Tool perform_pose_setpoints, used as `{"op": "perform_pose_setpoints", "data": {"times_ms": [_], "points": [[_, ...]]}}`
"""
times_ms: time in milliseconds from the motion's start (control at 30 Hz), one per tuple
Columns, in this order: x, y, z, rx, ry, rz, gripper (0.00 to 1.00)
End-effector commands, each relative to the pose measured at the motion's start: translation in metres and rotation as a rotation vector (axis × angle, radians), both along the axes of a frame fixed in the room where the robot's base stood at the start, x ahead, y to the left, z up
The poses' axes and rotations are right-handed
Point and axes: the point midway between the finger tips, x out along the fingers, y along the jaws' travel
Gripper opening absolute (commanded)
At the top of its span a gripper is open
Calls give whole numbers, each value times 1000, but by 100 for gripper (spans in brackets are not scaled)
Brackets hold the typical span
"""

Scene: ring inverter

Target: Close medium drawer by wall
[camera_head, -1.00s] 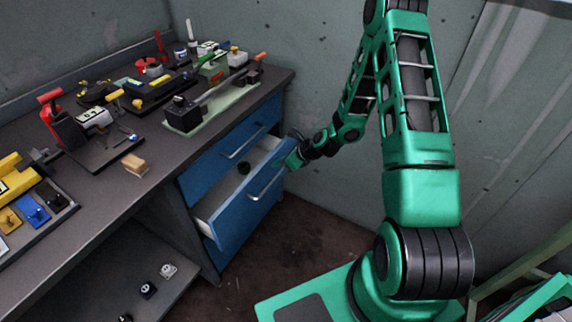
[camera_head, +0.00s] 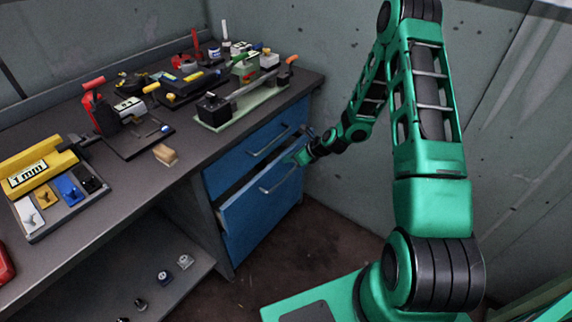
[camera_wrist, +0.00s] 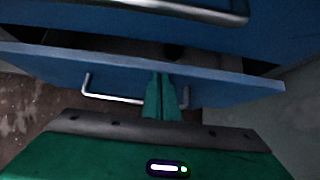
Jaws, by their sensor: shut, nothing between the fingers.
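The medium drawer (camera_head: 262,205) is the blue drawer below the top one in the bench cabinet by the wall. It stands slightly open, with a dark gap above its front. My gripper (camera_head: 300,158) is at the right end of the drawer front. In the wrist view its green fingers (camera_wrist: 165,80) are together and empty, reaching the panel's top edge beside the bar handle (camera_wrist: 110,98). I cannot tell whether they touch it.
The top blue drawer (camera_head: 250,150) with its bar handle is shut. The workbench top (camera_head: 190,185) carries several tools and fixtures, with a small wooden block (camera_head: 165,154). A lower shelf (camera_head: 150,270) holds small parts. The wall (camera_head: 345,190) is close on the right.

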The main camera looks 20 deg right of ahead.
Motion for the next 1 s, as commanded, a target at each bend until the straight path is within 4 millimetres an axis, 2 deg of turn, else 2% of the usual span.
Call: {"op": "perform_pose_setpoints", "data": {"times_ms": [100,467,767,800,1000], "points": [[6,-9,0,-1,0,-16,0],[4,-11,0,-1,0,-19,0],[-19,-27,-1,0,4,-15,0],[-23,-30,9,-1,-1,-13,0],[-48,-45,38,-2,0,-12,0]]}}
